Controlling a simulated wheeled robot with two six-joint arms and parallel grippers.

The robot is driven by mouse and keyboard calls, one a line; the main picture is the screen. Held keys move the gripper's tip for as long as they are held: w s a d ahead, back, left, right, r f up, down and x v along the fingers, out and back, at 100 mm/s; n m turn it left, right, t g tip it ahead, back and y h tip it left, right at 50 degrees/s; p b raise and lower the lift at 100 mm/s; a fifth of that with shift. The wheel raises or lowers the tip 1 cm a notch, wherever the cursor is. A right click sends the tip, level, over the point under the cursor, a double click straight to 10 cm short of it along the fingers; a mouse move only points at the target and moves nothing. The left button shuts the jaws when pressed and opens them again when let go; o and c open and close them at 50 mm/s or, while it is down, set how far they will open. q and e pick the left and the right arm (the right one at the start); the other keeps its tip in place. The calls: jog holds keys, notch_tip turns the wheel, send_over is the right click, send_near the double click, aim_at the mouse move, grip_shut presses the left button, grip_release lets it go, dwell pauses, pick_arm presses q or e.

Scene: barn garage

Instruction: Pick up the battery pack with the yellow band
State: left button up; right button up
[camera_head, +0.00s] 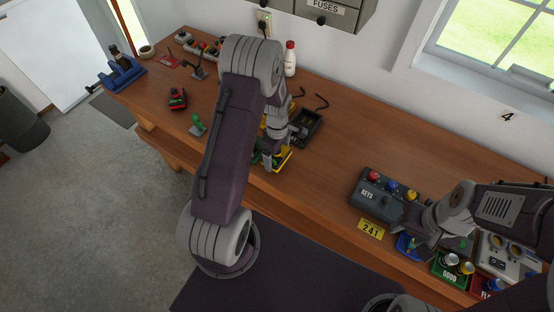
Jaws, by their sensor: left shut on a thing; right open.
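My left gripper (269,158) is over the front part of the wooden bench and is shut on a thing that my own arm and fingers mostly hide. Yellow and some green show around the fingertips; the yellow-marked thing (284,160) may be the battery pack with the yellow band, but I cannot tell for sure. A dark pack with red on it (177,98) and a small green-topped thing (197,126) stand apart to the left. My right gripper (418,240) is open at the bench's right front, near the keys box and a blue tray.
A black open tray (305,128) lies just behind my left gripper, and a white bottle with a red cap (290,58) stands behind it. The keys box (378,196), yellow 24T plate (371,229), blue tray (407,247) and green tray (450,272) crowd the right. The bench middle is clear.

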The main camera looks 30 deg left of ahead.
pick_arm(q)
jog(key=s+d+r+b, duration=0.2)
jog(key=s+d+r, duration=0.2)
jog(key=s+r, duration=0.3)
jog(key=s, duration=0.4)
jog(key=shift+d+r, duration=0.2)
jog(key=shift+r, duration=0.1)
pick_arm(e)
notch_tip(320, 180, down, 3)
jog(key=shift+r, duration=0.2)
